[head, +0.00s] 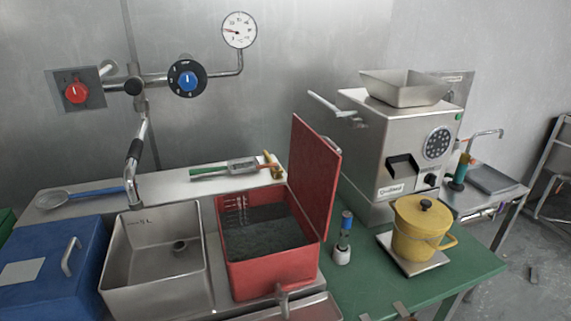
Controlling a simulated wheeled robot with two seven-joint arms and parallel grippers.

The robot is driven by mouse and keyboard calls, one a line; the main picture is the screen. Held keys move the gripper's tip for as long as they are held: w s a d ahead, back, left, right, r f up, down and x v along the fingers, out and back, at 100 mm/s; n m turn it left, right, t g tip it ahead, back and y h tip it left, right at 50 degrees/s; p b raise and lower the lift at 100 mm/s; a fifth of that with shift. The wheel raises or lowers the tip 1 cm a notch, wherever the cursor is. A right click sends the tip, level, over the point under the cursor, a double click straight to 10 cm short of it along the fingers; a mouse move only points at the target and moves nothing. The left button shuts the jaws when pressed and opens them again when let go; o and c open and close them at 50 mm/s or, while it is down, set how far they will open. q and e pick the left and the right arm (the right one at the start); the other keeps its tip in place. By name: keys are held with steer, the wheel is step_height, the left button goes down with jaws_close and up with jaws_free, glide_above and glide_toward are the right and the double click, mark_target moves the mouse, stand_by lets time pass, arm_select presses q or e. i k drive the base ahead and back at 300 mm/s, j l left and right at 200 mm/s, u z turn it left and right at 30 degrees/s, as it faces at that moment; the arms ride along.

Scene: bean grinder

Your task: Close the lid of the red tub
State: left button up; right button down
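The red tub (275,271) sits in the counter in the middle of the head view, with dark liquid or dark contents (262,232) inside. Its red lid (315,178) stands open, roughly upright along the tub's right side. A handle shows at the lid's right side, partly hidden behind it.
An empty steel basin (155,285) is left of the tub, and a blue box (52,268) is further left. A steel grinder (400,145), a small blue-topped bottle (343,240) and a yellow pot (420,230) stand to the right. A green-handled tool (222,169) lies behind.

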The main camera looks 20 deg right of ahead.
mark_target(315, 159)
steer(key=l+u, duration=0.4)
steer(key=l, duration=1.7)
steer(key=k+l+z, duration=0.15)
steer(key=k+l, duration=0.1)
